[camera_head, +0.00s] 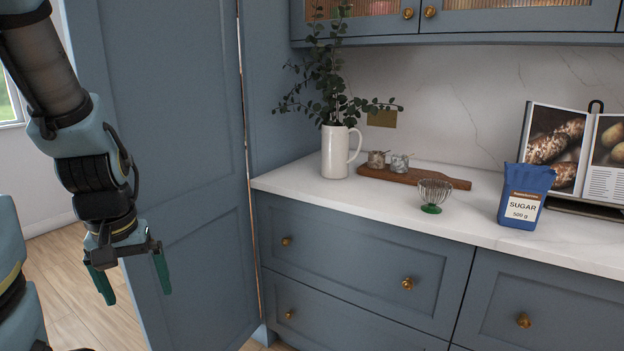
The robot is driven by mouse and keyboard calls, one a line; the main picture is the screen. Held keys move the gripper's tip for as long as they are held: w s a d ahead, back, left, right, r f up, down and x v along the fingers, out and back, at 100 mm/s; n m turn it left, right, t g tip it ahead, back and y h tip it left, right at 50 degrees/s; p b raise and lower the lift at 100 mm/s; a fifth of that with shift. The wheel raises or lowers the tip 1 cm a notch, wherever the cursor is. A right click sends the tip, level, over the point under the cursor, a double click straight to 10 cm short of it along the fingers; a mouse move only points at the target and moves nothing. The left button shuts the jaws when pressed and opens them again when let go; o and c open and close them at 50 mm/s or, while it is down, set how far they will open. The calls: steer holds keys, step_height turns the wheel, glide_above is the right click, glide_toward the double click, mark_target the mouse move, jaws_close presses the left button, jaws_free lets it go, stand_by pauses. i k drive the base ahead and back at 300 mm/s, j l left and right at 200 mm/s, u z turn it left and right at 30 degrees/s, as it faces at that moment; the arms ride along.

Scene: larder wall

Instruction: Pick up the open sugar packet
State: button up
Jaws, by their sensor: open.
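The sugar packet (525,196) is blue with a white label reading "SUGAR 500 g". It stands upright on the white countertop at the right, near the front edge. Its top edge looks uneven; I cannot see into it. My gripper (132,282) hangs at the left, in front of the tall blue door, pointing down. Its two green fingers are apart with nothing between them. It is well to the left of the packet and lower in the picture, far from touching it.
A glass bowl with a green foot (434,194) stands left of the packet. A wooden board (425,178) with two small jars, a white jug (335,153) of greenery and an open book (552,140) on a stand are behind. Wall cabinets (520,18) hang above the counter (390,205).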

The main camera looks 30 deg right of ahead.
mark_target(525, 187)
steer(key=z, duration=1.55)
steer(key=l+u, duration=0.1)
steer(key=u, duration=0.3)
steer(key=l+u, duration=0.3)
steer(key=l, duration=0.3)
steer(key=l+u, duration=0.35)
steer(key=l, duration=0.3)
